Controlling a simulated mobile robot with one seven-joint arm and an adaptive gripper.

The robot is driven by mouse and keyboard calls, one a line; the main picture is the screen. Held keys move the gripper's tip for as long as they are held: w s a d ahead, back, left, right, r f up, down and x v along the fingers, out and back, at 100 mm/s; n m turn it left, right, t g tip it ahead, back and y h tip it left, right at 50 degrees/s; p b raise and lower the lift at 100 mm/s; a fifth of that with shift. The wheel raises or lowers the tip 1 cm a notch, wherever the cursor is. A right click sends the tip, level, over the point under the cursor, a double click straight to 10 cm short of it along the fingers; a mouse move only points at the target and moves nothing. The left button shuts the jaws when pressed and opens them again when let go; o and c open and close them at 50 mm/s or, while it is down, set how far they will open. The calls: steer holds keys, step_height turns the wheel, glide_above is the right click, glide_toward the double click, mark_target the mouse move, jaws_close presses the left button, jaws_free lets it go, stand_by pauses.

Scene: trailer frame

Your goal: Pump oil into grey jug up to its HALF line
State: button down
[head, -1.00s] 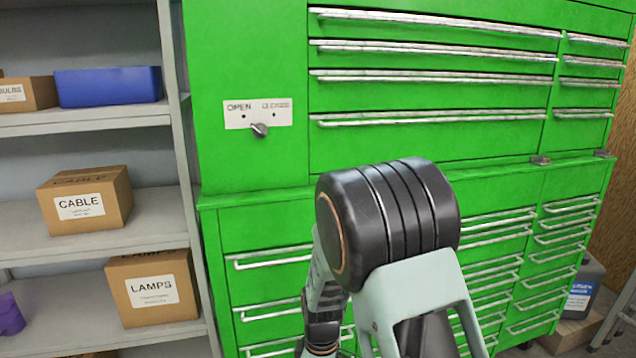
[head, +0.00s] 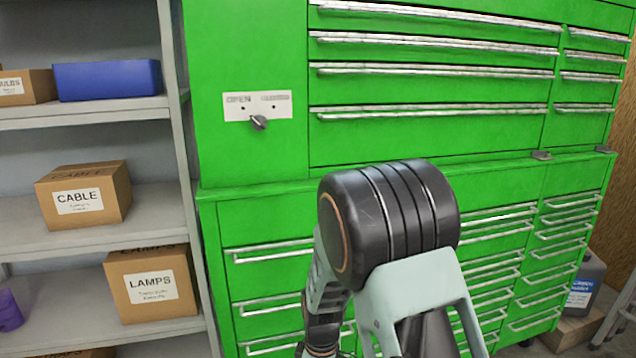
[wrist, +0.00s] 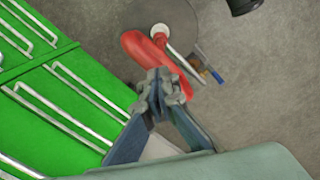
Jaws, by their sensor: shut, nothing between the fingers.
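In the wrist view my gripper (wrist: 160,90) is shut and empty, its fingertips together. Just beyond the fingertips in that picture is a red elongated part (wrist: 148,58) with a rod beside it and a round white piece (wrist: 160,30) over a grey disc (wrist: 150,13). I cannot tell whether this is the oil pump, nor whether my fingers touch it. No grey jug with a HALF line can be made out. In the head view my arm fills the lower middle and hides my gripper.
A green drawer cabinet (head: 255,175) stands ahead, with a small knob (head: 259,122) on an OPEN plate. Left is a grey shelf (head: 75,232) with boxes. A dark labelled container (head: 590,270) stands at right. In the wrist view, small coloured items (wrist: 210,73) lie on grey floor.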

steer(key=shift+f, duration=0.2)
steer(key=shift+r+p, duration=1.3)
steer(key=shift+r, duration=0.7)
